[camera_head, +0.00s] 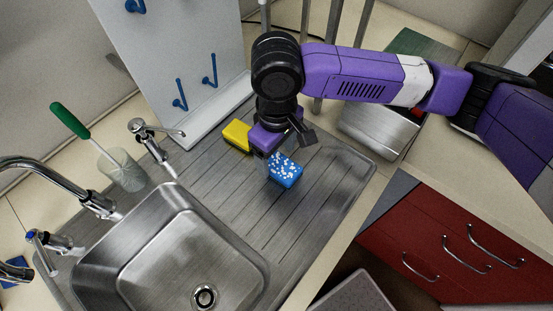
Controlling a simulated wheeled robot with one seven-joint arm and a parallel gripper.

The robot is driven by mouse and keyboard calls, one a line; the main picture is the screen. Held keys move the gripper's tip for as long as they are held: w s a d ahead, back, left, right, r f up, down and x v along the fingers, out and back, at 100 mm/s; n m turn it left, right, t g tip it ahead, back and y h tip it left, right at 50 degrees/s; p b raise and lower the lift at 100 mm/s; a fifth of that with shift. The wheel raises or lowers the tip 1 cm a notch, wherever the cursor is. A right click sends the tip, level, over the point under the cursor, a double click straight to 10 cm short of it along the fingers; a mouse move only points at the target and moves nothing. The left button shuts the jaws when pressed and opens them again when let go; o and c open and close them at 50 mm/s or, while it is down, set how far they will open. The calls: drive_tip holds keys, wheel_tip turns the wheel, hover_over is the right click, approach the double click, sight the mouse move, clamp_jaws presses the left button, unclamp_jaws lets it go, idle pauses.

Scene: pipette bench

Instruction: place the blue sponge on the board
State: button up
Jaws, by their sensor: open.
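The blue sponge (286,172), speckled with white, appears to lie flat on the ribbed steel draining board (315,196) right of the sink basin. My gripper (282,148) is open, pointing down just behind the sponge in the picture. Its dark fingers are spread, and the gripper hides part of the sponge's far side. I cannot tell whether a finger touches the sponge. A yellow block, perhaps another sponge (237,134), lies on the draining board just left of my gripper.
The steel sink basin (150,250) is at lower left, with taps (72,186) beside it. A beaker with a green-handled brush (122,170) stands behind it. A white panel with blue pegs (175,60) rises at the back. A metal container (380,132) stands right. The draining board's front is clear.

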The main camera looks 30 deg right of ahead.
sight(276, 163)
wheel_tip(276, 163, up, 9)
drive_tip(key=shift+f, duration=0.2)
drive_tip(key=shift+a, duration=0.1)
